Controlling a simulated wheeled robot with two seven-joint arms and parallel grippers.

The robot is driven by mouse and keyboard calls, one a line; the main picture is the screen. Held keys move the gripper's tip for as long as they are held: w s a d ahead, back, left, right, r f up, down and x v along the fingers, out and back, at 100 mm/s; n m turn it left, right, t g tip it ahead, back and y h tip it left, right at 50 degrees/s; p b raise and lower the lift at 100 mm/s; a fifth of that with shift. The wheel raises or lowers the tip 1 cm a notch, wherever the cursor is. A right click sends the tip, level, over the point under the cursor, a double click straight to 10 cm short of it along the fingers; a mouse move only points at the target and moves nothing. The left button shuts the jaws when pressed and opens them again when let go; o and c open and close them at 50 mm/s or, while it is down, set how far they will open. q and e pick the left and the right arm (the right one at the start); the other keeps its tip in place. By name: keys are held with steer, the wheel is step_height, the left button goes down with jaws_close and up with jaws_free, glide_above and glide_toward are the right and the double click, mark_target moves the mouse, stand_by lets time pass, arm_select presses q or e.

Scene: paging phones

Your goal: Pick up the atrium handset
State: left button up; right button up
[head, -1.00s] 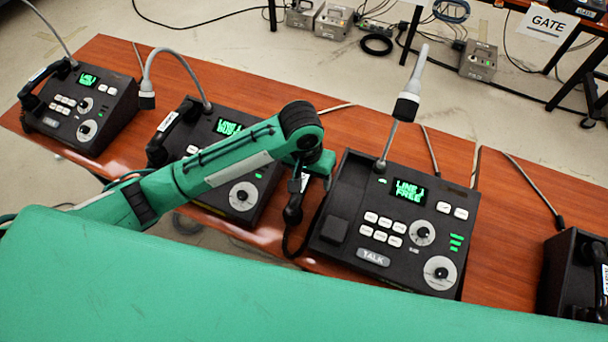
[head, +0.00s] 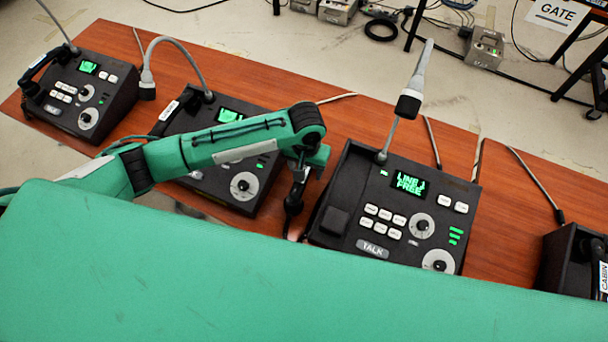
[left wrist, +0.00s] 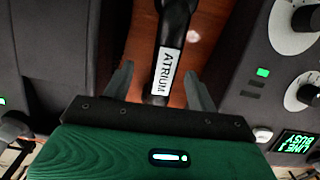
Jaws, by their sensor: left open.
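The atrium handset (left wrist: 165,65) is black with a white ATRIUM label, seen in the left wrist view. It lies off its cradle over the brown table, in the gap between two phone consoles. In the head view its dark lower part (head: 294,196) shows below my left gripper (head: 301,172). In the left wrist view my left gripper (left wrist: 158,88) is open, with one finger on each side of the handset and gaps visible. The console (head: 398,205) right of it has an empty cradle and a screen reading LINE 1 FREE. My right gripper is not in view.
A console (head: 238,180) stands close to the left, partly hidden by my arm. Another console (head: 82,95) is at the far left and one (head: 570,262) at the right edge, labelled CABIN. Gooseneck microphones (head: 410,100) rise from consoles. The brown table (head: 500,235) is bare between the right consoles.

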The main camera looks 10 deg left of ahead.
arm_select(q)
steer(key=f, duration=0.3)
steer(key=f+p, duration=0.1)
steer(key=f, duration=0.1)
steer(key=shift+w+a, duration=0.25)
steer(key=shift+a, duration=0.05)
steer(key=shift+r, duration=0.1)
steer(key=c, duration=1.2)
